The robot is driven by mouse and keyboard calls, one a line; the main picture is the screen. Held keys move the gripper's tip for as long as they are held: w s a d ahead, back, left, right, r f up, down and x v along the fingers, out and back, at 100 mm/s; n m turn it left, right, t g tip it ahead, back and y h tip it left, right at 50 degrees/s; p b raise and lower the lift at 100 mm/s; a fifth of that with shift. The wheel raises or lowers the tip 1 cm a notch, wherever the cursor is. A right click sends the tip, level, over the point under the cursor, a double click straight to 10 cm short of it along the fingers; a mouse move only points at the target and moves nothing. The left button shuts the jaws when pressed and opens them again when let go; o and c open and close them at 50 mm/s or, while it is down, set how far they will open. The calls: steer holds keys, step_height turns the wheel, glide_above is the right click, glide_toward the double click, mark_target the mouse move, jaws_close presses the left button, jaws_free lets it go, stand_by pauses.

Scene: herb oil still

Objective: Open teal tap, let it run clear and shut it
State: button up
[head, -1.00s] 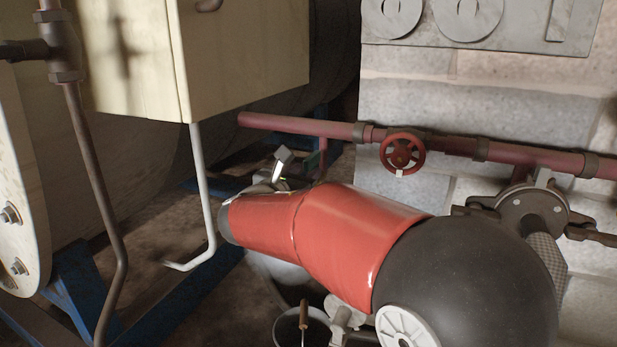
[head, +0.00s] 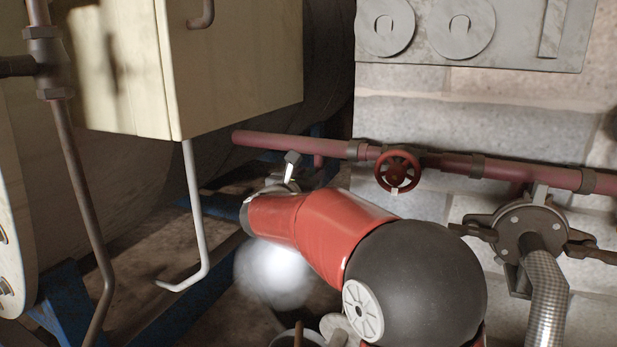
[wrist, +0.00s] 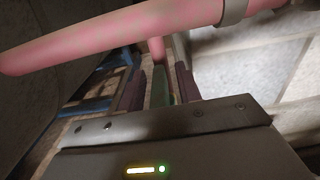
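In the wrist view, a narrow teal piece (wrist: 161,88), apparently the teal tap's handle, stands between the two dark fingers of my gripper (wrist: 160,86). The fingers are apart, one on each side of it, with what look like slim gaps. The rest of the tap is hidden. In the head view my gripper is mostly hidden behind my red and black arm; a grey part of it (head: 291,163) shows below the red pipe. A white cloud (head: 275,272), like steam or spray, hangs under my forearm.
A red pipe (head: 450,162) with a red handwheel (head: 397,172) runs along the block wall, close above my gripper. A cream cabinet (head: 235,70) and bent grey pipe (head: 195,225) are at left. A flanged valve with braided hose (head: 545,300) is at right. A bucket (head: 300,338) is partly visible below.

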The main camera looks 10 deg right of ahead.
jaws_close()
